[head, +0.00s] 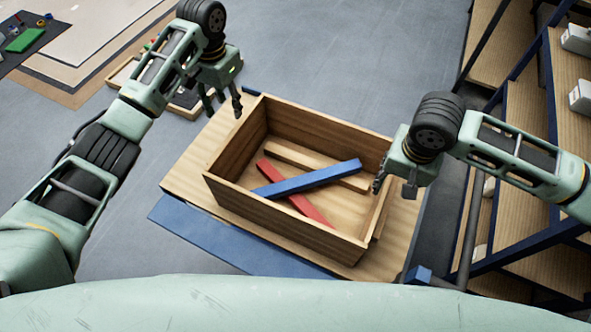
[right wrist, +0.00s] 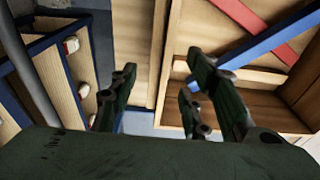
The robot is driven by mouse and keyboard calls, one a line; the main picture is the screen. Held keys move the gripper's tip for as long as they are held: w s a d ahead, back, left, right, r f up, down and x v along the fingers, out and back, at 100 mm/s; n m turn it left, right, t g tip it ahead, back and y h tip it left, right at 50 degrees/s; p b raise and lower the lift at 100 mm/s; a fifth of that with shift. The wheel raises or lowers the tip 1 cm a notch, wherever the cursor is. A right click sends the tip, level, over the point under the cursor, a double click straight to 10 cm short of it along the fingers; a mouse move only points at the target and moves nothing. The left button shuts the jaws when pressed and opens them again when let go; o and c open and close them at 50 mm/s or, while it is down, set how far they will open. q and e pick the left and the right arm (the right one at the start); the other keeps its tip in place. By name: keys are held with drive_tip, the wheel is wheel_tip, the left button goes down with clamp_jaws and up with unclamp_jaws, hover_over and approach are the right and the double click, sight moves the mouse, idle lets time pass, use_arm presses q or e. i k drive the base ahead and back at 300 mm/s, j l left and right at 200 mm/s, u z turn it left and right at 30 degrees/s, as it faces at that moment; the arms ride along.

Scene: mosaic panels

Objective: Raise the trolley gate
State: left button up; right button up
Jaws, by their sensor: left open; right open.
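The trolley's wooden deck (head: 188,178) stands in front of me and carries an open wooden box (head: 285,230). A flat blue panel (head: 225,237) lies along the deck's near edge, lower than the deck; it looks like the gate, folded down. My left gripper (head: 222,106) is open and empty above the deck's far left corner, beyond the panel. My right gripper (head: 394,188) is open at the box's right end, its fingers close to the wall; I cannot tell whether they touch. In the right wrist view its open fingers (right wrist: 157,92) show beside the box (right wrist: 258,105).
The box holds a blue bar (head: 308,178), a red bar (head: 296,196) and a plain wooden bar (head: 290,158). A shelf rack (head: 525,115) stands close on the right. A low tray (head: 182,105) lies behind my left gripper. Grey floor is clear beyond the box.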

sight(254, 257)
drive_tip(key=k+j, duration=0.3)
drive_tip(key=k, duration=0.15)
drive_tip(key=k+j, duration=0.65)
drive_tip(key=k, duration=0.25)
